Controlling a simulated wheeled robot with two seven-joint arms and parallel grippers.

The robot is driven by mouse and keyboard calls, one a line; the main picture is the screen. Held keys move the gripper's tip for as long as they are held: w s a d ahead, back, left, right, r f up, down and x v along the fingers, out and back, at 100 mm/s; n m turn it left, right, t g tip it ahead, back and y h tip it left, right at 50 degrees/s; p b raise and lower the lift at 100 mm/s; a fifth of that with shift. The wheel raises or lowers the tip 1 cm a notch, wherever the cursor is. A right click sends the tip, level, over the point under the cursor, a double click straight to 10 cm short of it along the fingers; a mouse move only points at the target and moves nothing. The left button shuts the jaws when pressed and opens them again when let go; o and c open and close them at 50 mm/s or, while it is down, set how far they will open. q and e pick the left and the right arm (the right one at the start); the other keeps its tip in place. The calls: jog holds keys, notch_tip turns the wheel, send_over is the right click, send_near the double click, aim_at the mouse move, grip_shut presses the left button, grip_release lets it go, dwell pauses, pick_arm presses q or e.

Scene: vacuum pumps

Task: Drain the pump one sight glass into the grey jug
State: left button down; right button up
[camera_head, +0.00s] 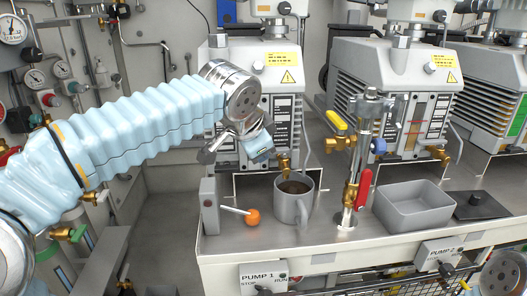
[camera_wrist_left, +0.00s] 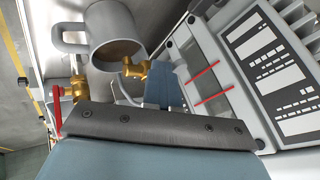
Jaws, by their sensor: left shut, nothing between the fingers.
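Pump one (camera_head: 270,78) is the left white pump. Its sight glass (camera_wrist_left: 207,88), with two red lines, shows in the wrist view with no brown fill that I can make out. A brass drain valve (camera_head: 284,164) sits low on the pump front; it also shows in the wrist view (camera_wrist_left: 137,68). The grey jug (camera_head: 293,207) stands upright on the bench below the valve, with brown liquid inside; it also shows in the wrist view (camera_wrist_left: 112,30). My left gripper (camera_head: 259,146) is shut and empty, just left of and above the valve.
An orange-knobbed lever (camera_head: 252,216) stands left of the jug. A pipe stand with a red-handled valve (camera_head: 364,188) rises right of it. Further right are a grey tray (camera_head: 415,218) and a dark plate (camera_head: 476,207). The second pump (camera_head: 400,75) stands behind.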

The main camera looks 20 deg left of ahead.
pick_arm(q)
jog(key=shift+w+a, duration=0.15)
jog(key=shift+a, duration=0.15)
dwell(0.4)
